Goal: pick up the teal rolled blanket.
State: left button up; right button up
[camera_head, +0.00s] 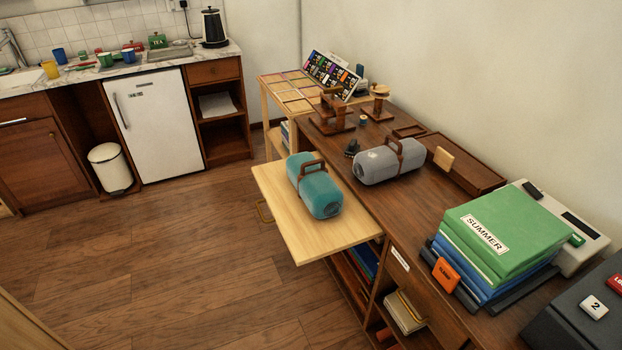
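The teal rolled blanket (314,188) lies on its side on a light wooden pull-out board (285,229) that juts left from the dark wooden desk. A brown strap with a raised handle (310,168) goes around it. A similar grey rolled blanket (389,162) with a brown handle lies behind it to the right, on the desk top. The two rolls are apart. Neither of my grippers shows in the head view.
The desk (420,205) carries a stack of green and blue folders (500,230), a wooden tray (466,168) and small wooden stands (332,112). Open shelves are below. The wooden floor (190,255) left of the board is clear. A white bin (110,168) stands by the fridge.

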aim_at(309, 176)
jog(key=i+j+u, duration=0.3)
jog(key=i, duration=0.2)
jog(key=i+j+u, duration=0.2)
jog(key=i+u, duration=0.15)
jog(key=i, duration=0.2)
jog(key=i+u, duration=0.3)
jog(key=i, duration=0.2)
jog(key=i+j+z, duration=0.1)
jog(key=i+z, duration=0.2)
jog(key=i, duration=0.2)
jog(key=i+j+z, duration=0.25)
jog(key=i, duration=0.3)
